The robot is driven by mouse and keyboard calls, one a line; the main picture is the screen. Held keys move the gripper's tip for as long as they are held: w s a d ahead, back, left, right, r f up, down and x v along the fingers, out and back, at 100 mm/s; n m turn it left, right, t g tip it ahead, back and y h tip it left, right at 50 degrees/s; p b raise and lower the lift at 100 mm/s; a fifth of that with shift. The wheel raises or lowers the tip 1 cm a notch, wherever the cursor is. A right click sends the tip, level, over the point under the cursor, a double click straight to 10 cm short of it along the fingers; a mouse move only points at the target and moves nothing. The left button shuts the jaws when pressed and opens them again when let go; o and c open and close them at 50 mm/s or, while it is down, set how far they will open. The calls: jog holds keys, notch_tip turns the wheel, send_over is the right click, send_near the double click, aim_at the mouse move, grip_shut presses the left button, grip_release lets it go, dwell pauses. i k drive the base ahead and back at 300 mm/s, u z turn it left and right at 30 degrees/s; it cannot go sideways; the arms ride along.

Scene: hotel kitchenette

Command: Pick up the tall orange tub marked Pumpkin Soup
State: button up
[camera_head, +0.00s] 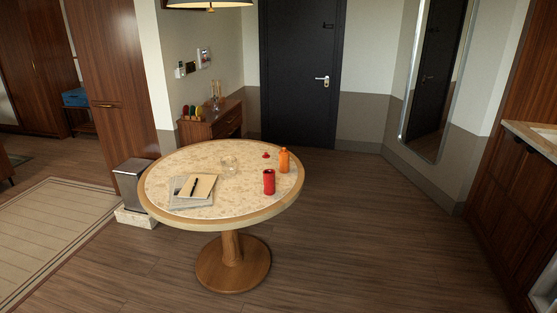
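My gripper is not in view.
A small red object (265,155) lies left of the orange container. A metal bin (131,183) stands left of the table. Floor in front and right is clear.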

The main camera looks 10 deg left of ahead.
aim_at(284, 159)
jog(key=z, duration=0.05)
jog(key=i, duration=1.2)
jog(key=z, duration=0.75)
jog(key=k, duration=0.15)
jog(key=u, duration=2.95)
jog(key=i, duration=0.45)
jog(key=u, duration=0.05)
